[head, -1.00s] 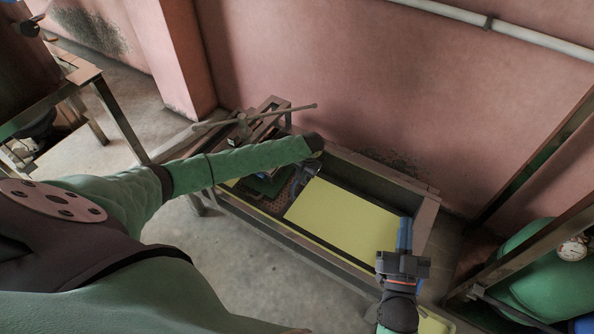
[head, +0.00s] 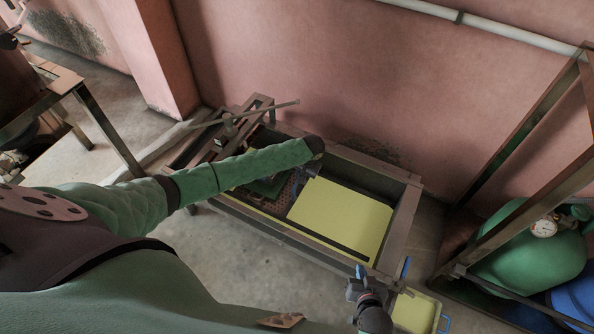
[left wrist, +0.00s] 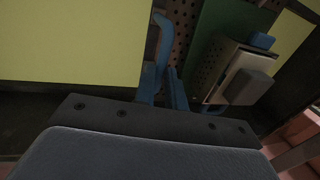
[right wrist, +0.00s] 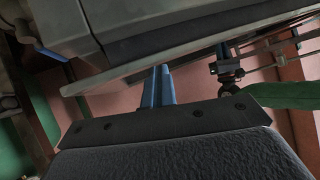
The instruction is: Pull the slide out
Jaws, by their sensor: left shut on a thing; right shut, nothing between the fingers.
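A flat yellow panel (head: 345,215) lies inside a long dark metal frame (head: 402,235). Beside its left end is a perforated brown plate; which part is the slide is not plain. My left gripper (head: 309,170) reaches into the frame at the panel's left end. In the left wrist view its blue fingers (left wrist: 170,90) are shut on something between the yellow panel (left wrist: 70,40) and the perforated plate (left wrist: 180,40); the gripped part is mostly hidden. My right gripper (head: 361,272) is shut and empty outside the frame's near right corner; its fingers (right wrist: 158,88) are together.
A yellow tray with blue handles (head: 416,312) stands low beside the frame's right end. A green tank (head: 525,245) with a gauge stands behind slanted metal posts at right. A pink wall (head: 300,70) closes the back. Bare floor lies in front of the frame.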

